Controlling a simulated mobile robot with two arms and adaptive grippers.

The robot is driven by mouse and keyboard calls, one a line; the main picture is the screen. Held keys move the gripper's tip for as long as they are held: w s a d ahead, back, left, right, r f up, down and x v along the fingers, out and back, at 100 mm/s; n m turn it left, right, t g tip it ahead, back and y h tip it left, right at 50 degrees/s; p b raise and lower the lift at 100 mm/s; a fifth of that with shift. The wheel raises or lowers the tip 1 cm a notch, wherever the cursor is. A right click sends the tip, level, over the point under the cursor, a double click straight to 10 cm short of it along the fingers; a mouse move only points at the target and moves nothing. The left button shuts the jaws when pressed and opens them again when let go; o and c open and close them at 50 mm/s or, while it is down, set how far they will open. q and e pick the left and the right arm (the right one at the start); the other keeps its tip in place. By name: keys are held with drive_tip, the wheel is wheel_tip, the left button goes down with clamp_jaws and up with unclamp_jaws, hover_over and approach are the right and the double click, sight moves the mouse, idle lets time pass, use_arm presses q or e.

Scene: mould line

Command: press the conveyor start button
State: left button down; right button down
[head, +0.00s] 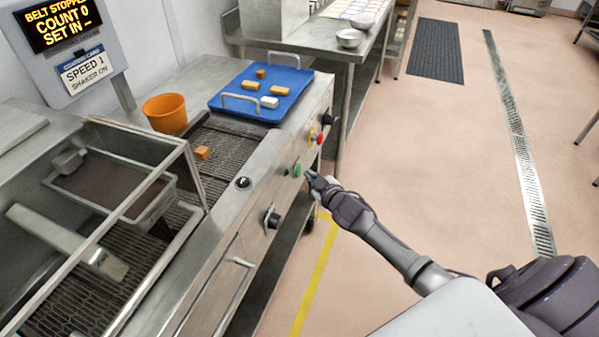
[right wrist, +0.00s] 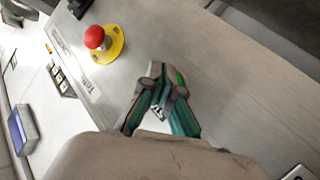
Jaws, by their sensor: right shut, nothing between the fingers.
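The green button (head: 297,170) sits on the front panel of the steel conveyor machine, taken as the start button. My right gripper (head: 309,175) is shut and empty, its tips just in front of the panel close to the green button. In the right wrist view the shut fingertips (right wrist: 157,70) cover part of the green button (right wrist: 180,77), and only a green sliver shows beside them. I cannot tell whether the tips touch it. The display (head: 59,22) reads "BELT STOPPED", "COUNT 0". My left gripper is out of view.
A red emergency stop on a yellow plate (right wrist: 95,38) is near the fingers; the red knob also shows in the head view (head: 319,139). Dark knobs (head: 272,219) are on the same panel. A blue tray (head: 240,103) and orange bucket (head: 165,113) stand on the machine.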

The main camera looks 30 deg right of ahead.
drive_tip(key=shift+w, duration=0.1)
drive_tip(key=shift+w+a, duration=0.25)
drive_tip(key=shift+a, duration=0.05)
